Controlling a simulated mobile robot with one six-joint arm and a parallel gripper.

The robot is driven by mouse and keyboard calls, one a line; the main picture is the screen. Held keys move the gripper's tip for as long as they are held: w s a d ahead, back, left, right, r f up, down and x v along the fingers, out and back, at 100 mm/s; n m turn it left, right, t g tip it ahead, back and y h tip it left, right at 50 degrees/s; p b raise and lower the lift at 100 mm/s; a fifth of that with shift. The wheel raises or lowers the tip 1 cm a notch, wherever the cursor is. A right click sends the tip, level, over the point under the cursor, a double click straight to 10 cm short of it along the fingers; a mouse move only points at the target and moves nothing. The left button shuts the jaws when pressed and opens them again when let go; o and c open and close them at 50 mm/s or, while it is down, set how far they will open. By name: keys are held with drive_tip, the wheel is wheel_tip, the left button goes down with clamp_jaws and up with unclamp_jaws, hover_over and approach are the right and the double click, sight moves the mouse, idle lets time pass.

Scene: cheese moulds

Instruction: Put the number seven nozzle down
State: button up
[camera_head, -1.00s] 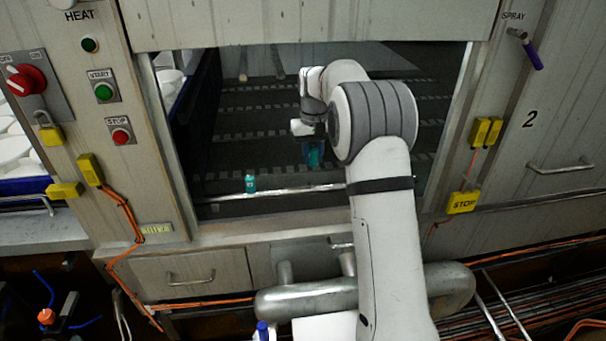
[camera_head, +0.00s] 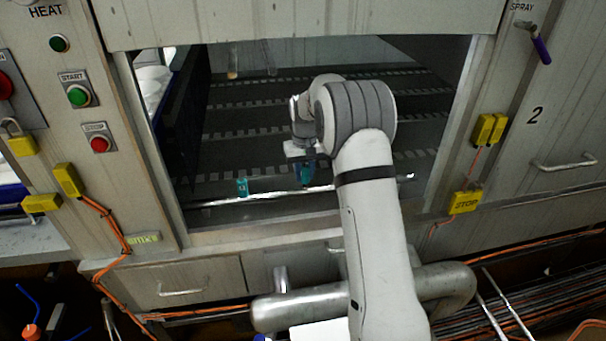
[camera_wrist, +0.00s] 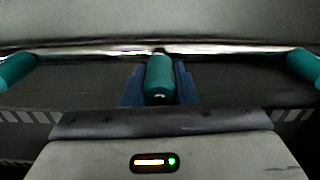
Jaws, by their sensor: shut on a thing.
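My gripper (camera_head: 306,176) is inside the dark opening, low over a shiny metal bar (camera_head: 265,190). In the wrist view its blue fingers (camera_wrist: 159,85) are shut on a teal nozzle (camera_wrist: 159,76), one on each side. The nozzle's far end meets the bar (camera_wrist: 100,52) in the picture; I cannot tell whether it touches. No number is readable on it. Another teal nozzle (camera_head: 242,187) stands at the bar to the left. The wrist view shows teal nozzles at the left edge (camera_wrist: 14,69) and right edge (camera_wrist: 304,66).
The opening is framed by a left panel with a green start button (camera_head: 78,96) and red stop button (camera_head: 99,144), and a right panel with yellow boxes (camera_head: 466,202). A raised shutter (camera_head: 290,20) hangs above. Dark slatted belt (camera_head: 260,120) lies behind the bar.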

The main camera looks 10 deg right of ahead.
sight(305, 166)
drive_tip(key=shift+f, duration=0.2)
drive_tip(key=shift+f, duration=0.6)
drive_tip(key=o, duration=1)
drive_tip(key=shift+c, duration=0.2)
wheel_tip(305, 166, up, 13)
drive_tip(key=shift+r+p, duration=0.1)
drive_tip(key=shift+p, duration=0.25)
